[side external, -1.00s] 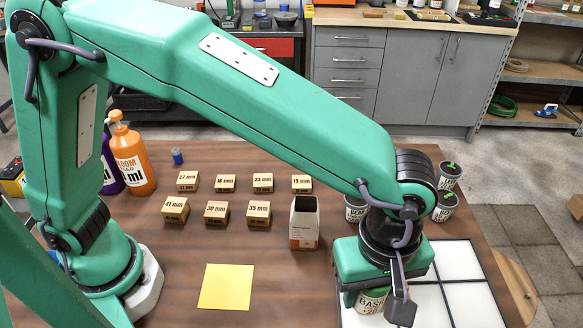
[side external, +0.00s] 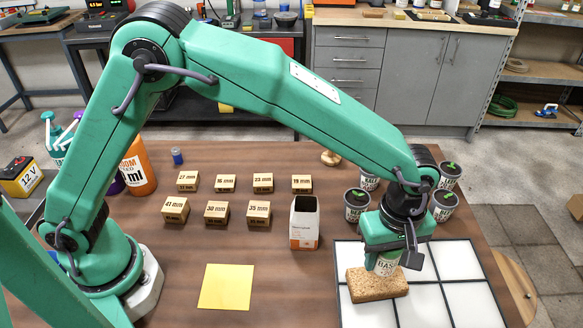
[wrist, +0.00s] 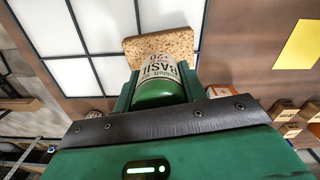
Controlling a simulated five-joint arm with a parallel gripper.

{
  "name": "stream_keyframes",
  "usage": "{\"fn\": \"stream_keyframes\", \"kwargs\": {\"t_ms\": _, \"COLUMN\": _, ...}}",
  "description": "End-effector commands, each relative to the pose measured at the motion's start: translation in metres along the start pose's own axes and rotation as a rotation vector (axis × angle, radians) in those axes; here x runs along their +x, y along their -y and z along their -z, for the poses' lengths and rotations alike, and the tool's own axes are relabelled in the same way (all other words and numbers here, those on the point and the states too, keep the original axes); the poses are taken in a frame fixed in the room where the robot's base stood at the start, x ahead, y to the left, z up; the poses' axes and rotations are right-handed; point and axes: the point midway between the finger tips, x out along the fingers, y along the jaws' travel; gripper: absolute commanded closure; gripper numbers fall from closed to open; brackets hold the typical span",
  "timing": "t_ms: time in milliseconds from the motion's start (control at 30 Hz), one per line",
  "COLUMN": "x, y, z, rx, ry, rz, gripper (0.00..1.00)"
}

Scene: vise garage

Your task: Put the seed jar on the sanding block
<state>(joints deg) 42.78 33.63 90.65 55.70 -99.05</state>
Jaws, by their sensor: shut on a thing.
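The seed jar, a white-labelled jar reading BASIL with a green end, is between the fingers of my gripper (side external: 388,262). It shows in the side view (side external: 384,264) and in the wrist view (wrist: 158,78). My gripper is shut on it. The sanding block, a tan speckled cork-like block, lies on the white panelled tray in the side view (side external: 377,286). It also shows beyond the jar in the wrist view (wrist: 180,42). The jar's lower end overlaps the block's rear top edge in the side view; I cannot tell whether they touch.
The white tray with a dark grid (side external: 455,255) lies under the block. Several dark pots with seedlings (side external: 357,205) stand behind my gripper. An open carton (side external: 304,222), several small marked boxes (side external: 217,212) and a yellow sheet (side external: 227,287) are to the left. Bare tabletop surrounds the sheet.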

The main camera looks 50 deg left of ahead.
Motion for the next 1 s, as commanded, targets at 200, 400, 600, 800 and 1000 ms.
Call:
{"fn": "stream_keyframes", "kwargs": {"t_ms": 200, "x": 0.002, "y": -0.001, "z": 0.001, "rx": 0.000, "ry": 0.000, "rz": 0.000, "gripper": 0.82}}
{"fn": "stream_keyframes", "kwargs": {"t_ms": 400, "x": 0.018, "y": 0.000, "z": 0.001, "rx": 0.000, "ry": 0.000, "rz": 0.003, "gripper": 0.82}}
{"fn": "stream_keyframes", "kwargs": {"t_ms": 600, "x": 0.038, "y": 0.000, "z": 0.001, "rx": 0.000, "ry": 0.000, "rz": 0.002, "gripper": 0.82}}
{"fn": "stream_keyframes", "kwargs": {"t_ms": 800, "x": 0.041, "y": -0.001, "z": 0.001, "rx": 0.000, "ry": 0.000, "rz": 0.000, "gripper": 0.82}}
{"fn": "stream_keyframes", "kwargs": {"t_ms": 1000, "x": 0.042, "y": -0.001, "z": 0.001, "rx": 0.000, "ry": 0.000, "rz": 0.001, "gripper": 0.82}}
